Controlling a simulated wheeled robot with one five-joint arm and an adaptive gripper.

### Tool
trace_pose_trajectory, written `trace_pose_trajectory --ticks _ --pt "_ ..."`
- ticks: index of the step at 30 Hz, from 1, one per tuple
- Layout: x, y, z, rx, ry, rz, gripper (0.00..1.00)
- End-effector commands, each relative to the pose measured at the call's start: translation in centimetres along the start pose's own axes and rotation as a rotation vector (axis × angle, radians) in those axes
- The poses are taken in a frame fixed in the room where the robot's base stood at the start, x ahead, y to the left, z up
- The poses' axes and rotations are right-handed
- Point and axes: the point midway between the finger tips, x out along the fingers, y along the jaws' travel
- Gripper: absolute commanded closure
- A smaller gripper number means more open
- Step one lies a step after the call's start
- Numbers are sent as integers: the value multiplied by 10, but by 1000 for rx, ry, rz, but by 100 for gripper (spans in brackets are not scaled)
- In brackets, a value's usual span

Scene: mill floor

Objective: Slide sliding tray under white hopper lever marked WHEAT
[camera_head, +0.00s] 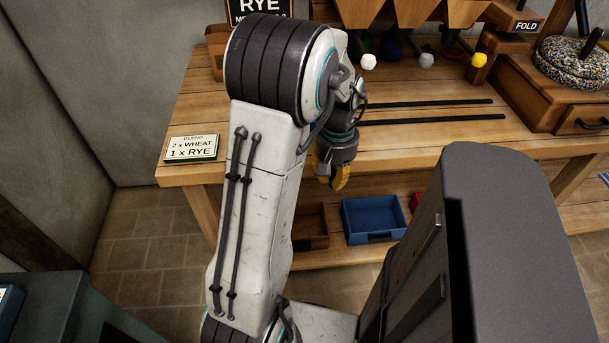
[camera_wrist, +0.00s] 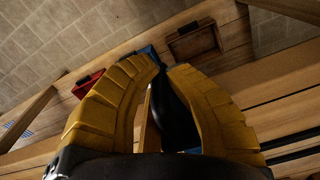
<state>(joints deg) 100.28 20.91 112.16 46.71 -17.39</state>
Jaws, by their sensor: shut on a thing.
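My gripper (camera_head: 341,178) has yellow fingers and hangs at the front edge of the bench, near the left end of two dark rails (camera_head: 430,111). In the wrist view its fingers (camera_wrist: 160,75) are closed around a dark piece (camera_wrist: 172,108), which looks like the handle of the sliding tray. The tray's body is not clearly visible in either view; my arm covers the left part of the rails. The white-knobbed lever (camera_head: 369,61) hangs under the hoppers behind the rails. No WHEAT marking is readable.
Grey (camera_head: 427,60) and yellow (camera_head: 478,60) knobs hang right of the white one. A blend card (camera_head: 193,148) reads 2 x WHEAT, 1 x RYE. A wooden drawer box (camera_head: 555,95) stands right of the rails. A blue bin (camera_head: 348,236) sits on the lower shelf.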

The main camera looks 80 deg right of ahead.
Motion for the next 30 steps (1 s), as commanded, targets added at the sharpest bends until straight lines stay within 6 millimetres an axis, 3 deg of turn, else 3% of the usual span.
trace_pose_trajectory --ticks 6,12,28,29,30 --pt "1 40 -5 4 -10 -4 100" --pt "2 60 -9 2 -11 -5 100" --pt "3 67 -11 0 -11 -5 100" --pt "3 67 -11 0 -11 -5 86" --pt "3 67 -11 0 -10 -4 82"
